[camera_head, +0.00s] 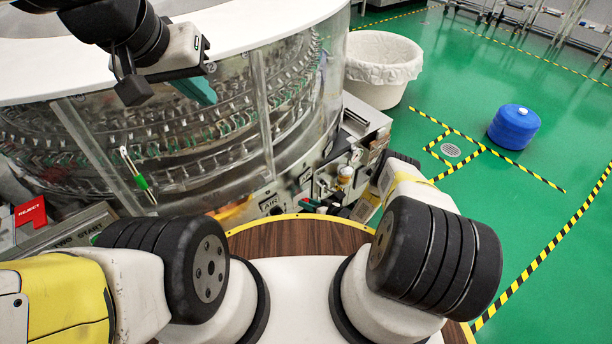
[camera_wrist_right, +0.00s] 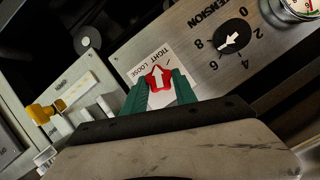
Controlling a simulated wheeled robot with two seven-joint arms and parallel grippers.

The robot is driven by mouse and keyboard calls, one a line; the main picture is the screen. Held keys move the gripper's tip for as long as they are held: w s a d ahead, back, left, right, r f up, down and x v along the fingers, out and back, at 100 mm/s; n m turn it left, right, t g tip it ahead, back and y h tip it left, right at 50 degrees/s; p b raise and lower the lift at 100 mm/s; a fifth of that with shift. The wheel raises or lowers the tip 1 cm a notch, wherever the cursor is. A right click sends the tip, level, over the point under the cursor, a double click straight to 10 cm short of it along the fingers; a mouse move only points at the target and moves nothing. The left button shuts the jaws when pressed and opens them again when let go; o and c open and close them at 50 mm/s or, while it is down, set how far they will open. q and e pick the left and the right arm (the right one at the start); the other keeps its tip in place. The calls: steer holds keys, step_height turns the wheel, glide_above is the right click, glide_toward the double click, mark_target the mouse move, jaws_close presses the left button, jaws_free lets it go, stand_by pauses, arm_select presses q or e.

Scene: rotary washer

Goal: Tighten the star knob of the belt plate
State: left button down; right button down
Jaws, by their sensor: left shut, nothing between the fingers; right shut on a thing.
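The red star knob (camera_wrist_right: 158,78) with a white arrow shows in the right wrist view, on a white label reading TIGHT and LOOSE. The arrow points roughly up in that view. My right gripper (camera_wrist_right: 161,87) is shut on the knob, with one green finger on each side. In the head view my right gripper (camera_head: 312,203) is low at the machine's front, and the knob is too small to make out there. My left gripper (camera_head: 197,90) is shut and empty in front of the clear washer wall, well apart from the knob.
A black TENSION dial (camera_wrist_right: 232,38) and a pressure gauge (camera_wrist_right: 299,8) are beside the knob. The round washer (camera_head: 170,140) fills the left. A white bin (camera_head: 381,68) and blue drum (camera_head: 514,126) stand on open green floor.

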stand_by(0.3)
steer(key=c, duration=1)
jaws_free()
steer(key=v, duration=0.8)
steer(key=shift+f, duration=0.1)
steer(key=w+a+f+n+t+h, duration=0.2)
steer(key=w+a+f+n+h, duration=0.1)
steer(key=w+a+n, duration=0.1)
steer(key=shift+w+a+n, duration=0.4)
steer(key=shift+w+a, duration=0.1)
steer(key=shift+a, duration=0.45)
